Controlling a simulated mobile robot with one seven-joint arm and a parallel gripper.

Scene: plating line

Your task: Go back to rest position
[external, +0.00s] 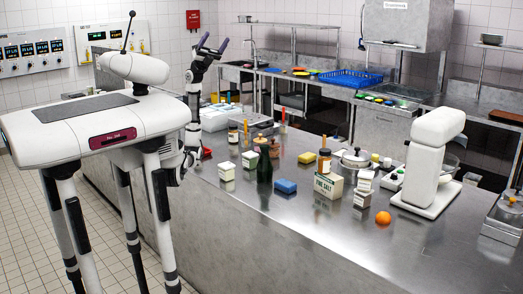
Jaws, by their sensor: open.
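My gripper (211,44) shows in the external view at the upper end of my raised arm. Its purple fingers are apart and it is empty. It is held well above the steel counter (315,240), near the counter's left end. Nothing touches the fingers. The arm rises from beside my white body at the left, at the counter's near edge.
On the counter stand a dark green bottle (264,166), a salt box (328,186), an orange (383,218), a blue sponge (286,186) and a white mixer (431,160). A blue basket (350,79) sits on the back counter.

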